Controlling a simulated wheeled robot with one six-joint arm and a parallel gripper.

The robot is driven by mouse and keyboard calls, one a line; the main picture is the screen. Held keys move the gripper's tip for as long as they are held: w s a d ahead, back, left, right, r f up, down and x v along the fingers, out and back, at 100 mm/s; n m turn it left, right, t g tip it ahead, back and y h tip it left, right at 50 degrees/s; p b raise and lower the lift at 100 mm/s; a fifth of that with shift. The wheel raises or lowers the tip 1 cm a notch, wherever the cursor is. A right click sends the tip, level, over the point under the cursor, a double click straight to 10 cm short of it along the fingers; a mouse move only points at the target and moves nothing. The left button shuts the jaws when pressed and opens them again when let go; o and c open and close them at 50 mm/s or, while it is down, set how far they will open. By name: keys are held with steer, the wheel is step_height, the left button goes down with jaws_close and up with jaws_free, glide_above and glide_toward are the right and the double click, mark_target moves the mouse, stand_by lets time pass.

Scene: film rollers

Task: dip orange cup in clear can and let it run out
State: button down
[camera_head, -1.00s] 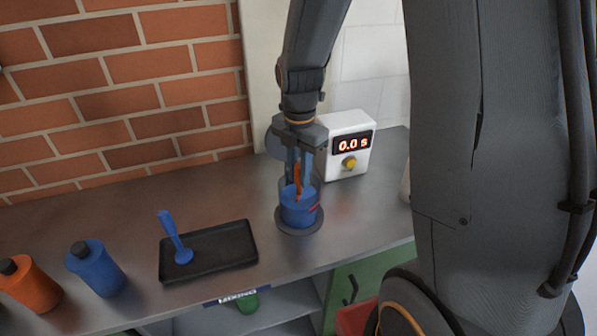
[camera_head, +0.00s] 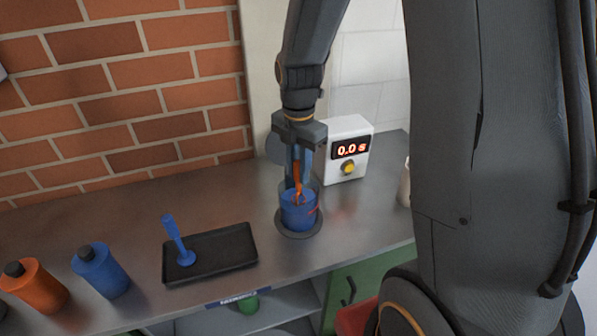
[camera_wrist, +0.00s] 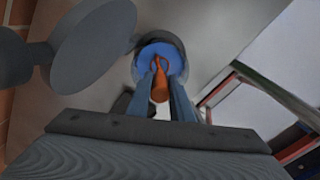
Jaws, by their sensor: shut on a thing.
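The clear can (camera_head: 299,213) stands on a dark round base on the counter, with blue liquid inside. My gripper (camera_head: 297,172) points down over the can and is shut on the orange cup (camera_head: 298,187). The cup's orange stem runs down between the blue fingers into the can's mouth. Its lower end is hard to make out against the blue, so I cannot tell how deep it sits. In the wrist view the orange cup (camera_wrist: 160,84) is between the fingertips, with the can (camera_wrist: 172,47) and its blue contents beyond.
A white timer box (camera_head: 346,150) reading 0.0 s stands behind the can to the right. A black tray (camera_head: 222,258) with a blue dipper (camera_head: 178,240) lies to the left. A blue bottle (camera_head: 101,272) and an orange bottle (camera_head: 38,289) stand farther left.

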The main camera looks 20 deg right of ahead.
steer(key=shift+r+p, duration=2.4)
steer(key=shift+r, duration=0.75)
stand_by(4.8)
